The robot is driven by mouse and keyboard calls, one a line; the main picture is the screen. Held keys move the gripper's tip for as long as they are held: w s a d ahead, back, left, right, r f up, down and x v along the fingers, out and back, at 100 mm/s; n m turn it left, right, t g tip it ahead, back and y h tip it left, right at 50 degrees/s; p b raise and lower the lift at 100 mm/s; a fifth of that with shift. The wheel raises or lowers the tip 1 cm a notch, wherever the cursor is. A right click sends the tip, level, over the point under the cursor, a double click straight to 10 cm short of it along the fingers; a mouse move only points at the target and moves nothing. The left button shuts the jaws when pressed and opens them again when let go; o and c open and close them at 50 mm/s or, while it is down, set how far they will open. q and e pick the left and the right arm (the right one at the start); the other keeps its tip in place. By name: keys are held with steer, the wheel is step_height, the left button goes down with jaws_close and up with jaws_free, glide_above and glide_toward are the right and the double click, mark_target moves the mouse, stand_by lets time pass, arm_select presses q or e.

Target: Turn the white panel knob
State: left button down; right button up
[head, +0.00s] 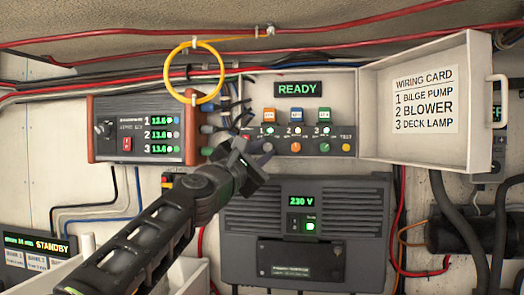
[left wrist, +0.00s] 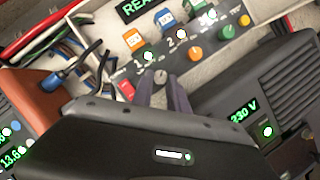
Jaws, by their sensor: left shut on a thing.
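The white panel knob (left wrist: 161,76) shows in the left wrist view as a pale grey-white knob, at the lower front of the switch panel, between a red part and an orange knob. My left gripper (left wrist: 164,88) has its two fingers on either side of it, shut on it. In the head view my left gripper (head: 256,154) reaches up to the panel's lower left and mostly hides the knob. The switch panel (head: 313,110) shows a lit READY display. My right gripper is not in view.
Orange (head: 296,147), green (head: 324,147) and yellow (head: 346,147) knobs sit close to the right. A display unit (head: 143,108) is at left, a grey 230 V box (head: 345,215) below. The panel's open cover (head: 477,75) stands right. A yellow cable loop (head: 222,72) hangs above.

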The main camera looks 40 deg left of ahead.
arm_select(q)
steer(key=c, duration=1.3)
jaws_free()
steer(key=shift+s, duration=0.1)
steer(key=b+v, duration=0.2)
steer(key=v, duration=0.5)
steer(key=shift+s, duration=0.3)
steer(key=shift+d+f, duration=0.1)
steer(key=shift+f, duration=0.05)
